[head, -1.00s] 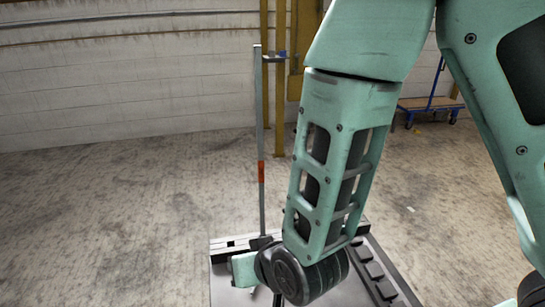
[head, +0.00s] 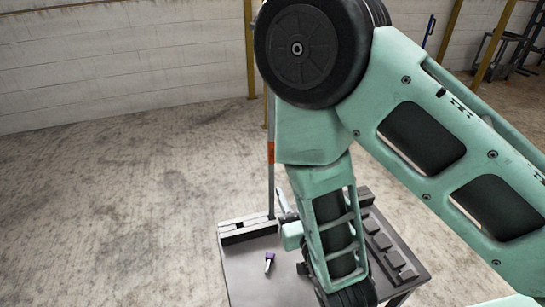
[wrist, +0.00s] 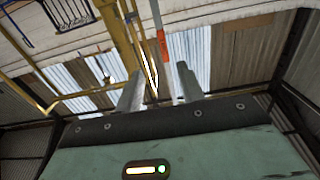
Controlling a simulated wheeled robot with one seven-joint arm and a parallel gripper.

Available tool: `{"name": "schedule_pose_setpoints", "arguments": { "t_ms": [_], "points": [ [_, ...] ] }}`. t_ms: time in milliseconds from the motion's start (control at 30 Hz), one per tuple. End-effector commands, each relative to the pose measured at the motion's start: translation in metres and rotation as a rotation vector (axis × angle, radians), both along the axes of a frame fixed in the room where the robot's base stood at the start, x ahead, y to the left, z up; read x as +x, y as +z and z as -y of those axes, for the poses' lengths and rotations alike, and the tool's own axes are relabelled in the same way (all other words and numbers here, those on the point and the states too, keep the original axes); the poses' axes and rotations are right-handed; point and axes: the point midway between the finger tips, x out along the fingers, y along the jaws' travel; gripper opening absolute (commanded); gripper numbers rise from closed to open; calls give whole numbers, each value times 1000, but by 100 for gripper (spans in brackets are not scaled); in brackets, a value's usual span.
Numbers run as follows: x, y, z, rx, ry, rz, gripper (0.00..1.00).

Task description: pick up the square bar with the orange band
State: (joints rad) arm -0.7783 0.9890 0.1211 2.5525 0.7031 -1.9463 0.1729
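The square bar (head: 271,184) stands upright at the back of the table, a slim grey bar with an orange band (head: 271,152). Its top is hidden behind my arm, and its foot is by a dark slotted block (head: 248,230). In the wrist view the bar (wrist: 157,14) runs down from the top edge, and its orange band (wrist: 163,44) shows beyond the fingertips. My gripper (wrist: 158,78) is open, its two fingers apart with nothing clearly held. In the head view the gripper is partly hidden low beside the bar.
The grey table (head: 243,280) has a bare front left part. Dark blocks (head: 385,245) line the right side. A yellow post (head: 249,45) stands behind; open floor lies left.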

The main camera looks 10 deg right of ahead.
Motion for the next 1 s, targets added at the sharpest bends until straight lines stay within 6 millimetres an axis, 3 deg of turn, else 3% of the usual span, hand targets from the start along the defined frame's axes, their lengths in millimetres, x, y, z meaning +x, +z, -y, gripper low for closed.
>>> {"name": "schedule_pose_setpoints", "arguments": {
  "t_ms": [33, 267, 533, 867, 1000],
  "points": [
    [3, -7, -2, 5, 2, 2, 38],
    [21, -6, -5, 3, 4, 3, 38],
    [73, 3, -15, -1, 2, -1, 38],
    [99, 3, -22, -2, 4, -3, 38],
    [120, 9, -28, 0, 3, -2, 38]
  ]
}}
